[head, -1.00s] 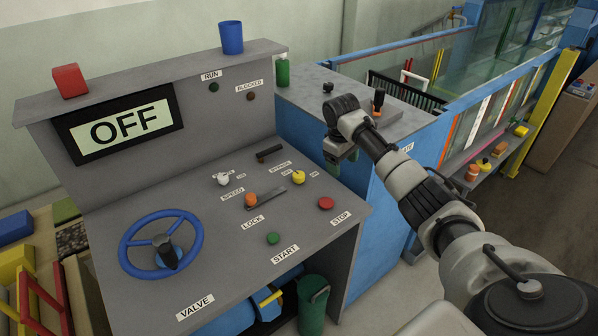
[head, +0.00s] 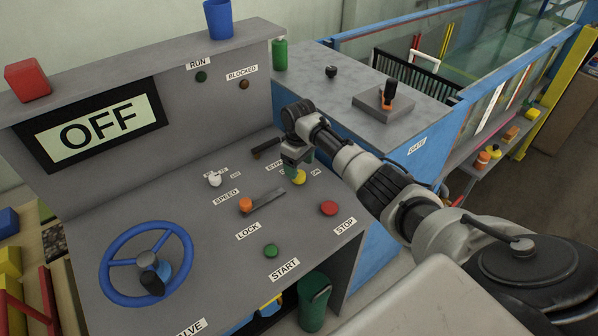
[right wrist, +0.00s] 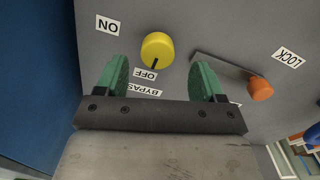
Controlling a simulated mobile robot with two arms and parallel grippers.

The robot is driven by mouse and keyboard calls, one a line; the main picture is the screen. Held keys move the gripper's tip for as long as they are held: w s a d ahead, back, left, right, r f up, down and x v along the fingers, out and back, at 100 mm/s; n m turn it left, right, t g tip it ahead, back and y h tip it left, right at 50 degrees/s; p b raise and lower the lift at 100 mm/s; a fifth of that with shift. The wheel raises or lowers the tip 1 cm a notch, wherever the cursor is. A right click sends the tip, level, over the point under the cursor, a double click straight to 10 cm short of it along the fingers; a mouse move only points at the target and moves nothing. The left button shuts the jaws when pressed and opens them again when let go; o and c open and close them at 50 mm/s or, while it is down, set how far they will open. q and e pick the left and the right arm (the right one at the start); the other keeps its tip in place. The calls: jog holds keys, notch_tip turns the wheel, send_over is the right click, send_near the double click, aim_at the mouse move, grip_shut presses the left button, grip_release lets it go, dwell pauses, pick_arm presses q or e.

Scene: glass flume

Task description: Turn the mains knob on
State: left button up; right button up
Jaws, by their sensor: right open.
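A yellow knob (head: 299,178) sits on the sloping desk of the grey console, with an ON label to its right. My right gripper (head: 296,160) is just above and behind it, pointing down at the desk. In the right wrist view the yellow knob (right wrist: 158,46) shows whole, beyond the green fingers and roughly midway between them. The fingers (right wrist: 158,68) are spread and empty. The knob's dark pointer mark points at the OFF label; the ON label lies on its other side. No label reading MAINS is legible. The display (head: 92,128) reads OFF. My left gripper is out of view.
Near the knob are a red stop button (head: 328,208), an orange-tipped lock lever (head: 246,204), a white knob (head: 214,179) and a black bypass lever (head: 266,146). A green start button (head: 270,250) and blue valve wheel (head: 146,224) lie further left.

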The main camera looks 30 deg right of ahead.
aim_at(299, 175)
notch_tip(299, 175, down, 3)
jog(key=shift+w+d+f, duration=0.1)
jog(key=shift+w, duration=0.05)
jog(key=shift+f, duration=0.65)
jog(key=shift+c, duration=0.5)
jog(key=c, duration=0.8)
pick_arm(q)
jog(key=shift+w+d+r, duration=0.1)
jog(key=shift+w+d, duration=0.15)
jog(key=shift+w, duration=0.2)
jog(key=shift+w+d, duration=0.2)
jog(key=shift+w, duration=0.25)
pick_arm(e)
jog(key=shift+c, duration=0.2)
